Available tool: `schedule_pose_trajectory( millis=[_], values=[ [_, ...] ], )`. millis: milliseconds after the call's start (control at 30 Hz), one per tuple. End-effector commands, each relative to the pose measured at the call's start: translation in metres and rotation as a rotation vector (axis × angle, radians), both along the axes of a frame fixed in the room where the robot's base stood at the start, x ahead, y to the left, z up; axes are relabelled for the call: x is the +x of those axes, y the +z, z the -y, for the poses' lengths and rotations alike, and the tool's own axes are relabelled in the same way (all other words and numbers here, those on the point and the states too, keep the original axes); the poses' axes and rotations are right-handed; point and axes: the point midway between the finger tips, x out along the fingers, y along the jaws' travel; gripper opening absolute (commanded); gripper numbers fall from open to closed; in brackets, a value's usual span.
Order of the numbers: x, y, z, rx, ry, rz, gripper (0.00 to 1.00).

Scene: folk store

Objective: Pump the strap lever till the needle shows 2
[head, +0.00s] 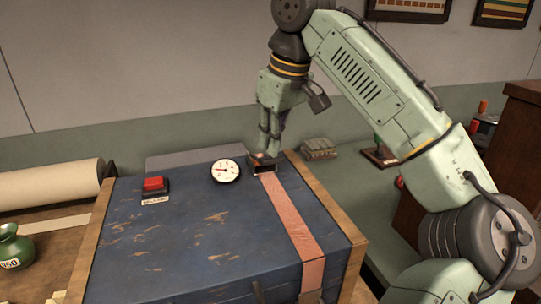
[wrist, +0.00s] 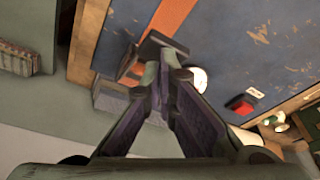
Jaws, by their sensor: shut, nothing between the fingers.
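A blue, worn chest (head: 190,245) carries a red-orange strap (head: 293,215), which runs toward a dark ratchet lever (head: 263,168) at the chest's far edge. A round white gauge (head: 226,171) sits left of the lever. Its needle seems to point left, but the numbers are too small to read. My gripper (head: 271,151) is shut and empty, pointing down just above or at the lever; I cannot tell whether it touches. In the wrist view, my fingertips (wrist: 162,62) come together beside the dark lever (wrist: 165,42), with the strap (wrist: 170,15) and part of the gauge (wrist: 198,79) beyond.
A red button (head: 154,184) with a label stands on the chest left of the gauge. A green vase (head: 14,247) and a paper roll (head: 50,184) are at the left. A small ribbed bundle (head: 319,148) lies behind the chest at right. The chest top is otherwise clear.

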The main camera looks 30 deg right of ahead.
Motion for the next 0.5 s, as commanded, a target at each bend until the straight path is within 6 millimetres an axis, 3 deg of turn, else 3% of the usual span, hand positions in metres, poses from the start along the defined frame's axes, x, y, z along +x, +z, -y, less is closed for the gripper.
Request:
schedule_pose_trajectory(
  millis=[500],
  values=[
    [-0.003,-0.029,-0.001,0.002,0.0,-0.001,0.0]
  ],
)
